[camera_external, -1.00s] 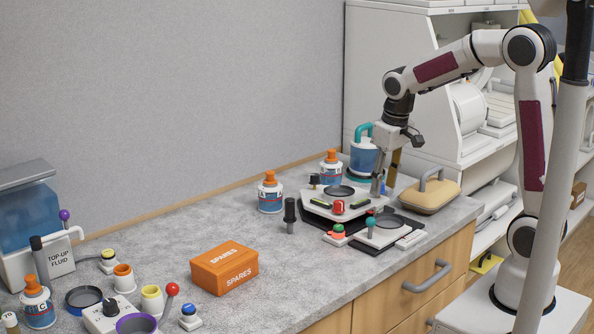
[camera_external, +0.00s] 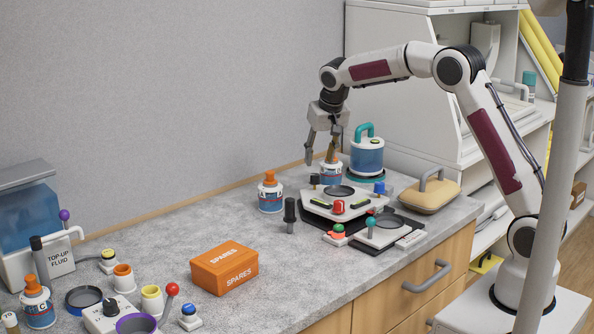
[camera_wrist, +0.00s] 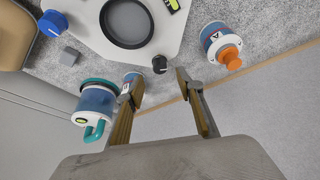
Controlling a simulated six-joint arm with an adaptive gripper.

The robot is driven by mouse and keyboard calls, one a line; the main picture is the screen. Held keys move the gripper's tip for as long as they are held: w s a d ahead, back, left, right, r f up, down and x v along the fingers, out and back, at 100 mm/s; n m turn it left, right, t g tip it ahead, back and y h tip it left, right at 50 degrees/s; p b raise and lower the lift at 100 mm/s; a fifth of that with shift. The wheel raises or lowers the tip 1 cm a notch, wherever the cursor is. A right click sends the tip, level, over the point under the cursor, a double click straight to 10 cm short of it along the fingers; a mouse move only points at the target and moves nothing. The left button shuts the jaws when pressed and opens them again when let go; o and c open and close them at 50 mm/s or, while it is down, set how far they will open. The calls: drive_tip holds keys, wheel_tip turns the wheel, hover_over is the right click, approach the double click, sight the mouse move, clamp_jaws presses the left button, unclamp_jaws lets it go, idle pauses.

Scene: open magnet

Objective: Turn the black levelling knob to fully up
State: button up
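The black levelling knob (camera_external: 314,180) stands on the back left corner of the white instrument plate (camera_external: 322,210). In the wrist view the knob (camera_wrist: 160,65) shows just beyond and between my fingertips, at the edge of the plate (camera_wrist: 84,22). My gripper (camera_external: 320,160) is open and empty, pointing down above the knob in the external view. The wrist view also shows my gripper (camera_wrist: 158,80) with its fingers apart. The fingers do not appear to touch the knob. The knob's pointer mark is too small to read.
An orange-capped bottle (camera_external: 331,173) stands close behind my gripper, partly hidden by a finger in the wrist view. A teal-handled jug (camera_external: 366,157) is to its right, another bottle (camera_external: 270,193) to its left. A black post (camera_external: 289,212) stands in front.

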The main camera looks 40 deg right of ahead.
sight(315, 175)
drive_tip(key=shift+w+d+r+m, duration=0.15)
drive_tip(key=shift+r+m, duration=0.1)
drive_tip(key=shift+m, duration=0.25)
drive_tip(key=shift+x, duration=3.95)
clamp_jaws()
